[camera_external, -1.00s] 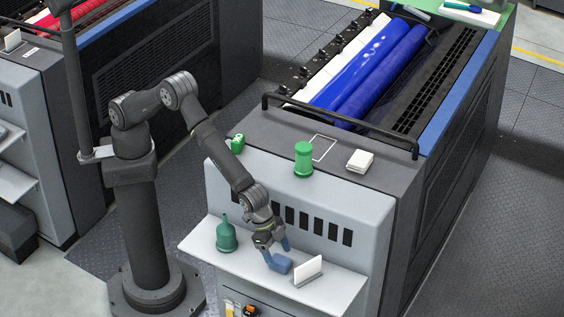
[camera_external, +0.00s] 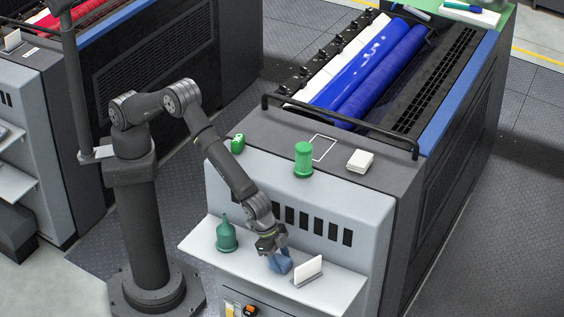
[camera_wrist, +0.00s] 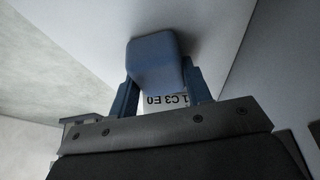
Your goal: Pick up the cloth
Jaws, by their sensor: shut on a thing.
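The cloth (camera_external: 281,264) is a small blue block-like bundle at the shelf on the front of the machine, left of a standing white card. My gripper (camera_external: 279,256) points down at the shelf, with its blue fingers closed around the bundle. In the wrist view the cloth (camera_wrist: 154,62) sits between the two fingers of my gripper (camera_wrist: 155,85), one on each side. The contact with the shelf underneath is hidden, so I cannot tell whether the cloth is lifted.
The white card (camera_external: 308,271) stands close to the right of my gripper. A green funnel-topped bottle (camera_external: 226,236) stands on the shelf (camera_external: 338,290) to the left. A green cylinder (camera_external: 303,160) and a white stack (camera_external: 360,161) are on the machine top.

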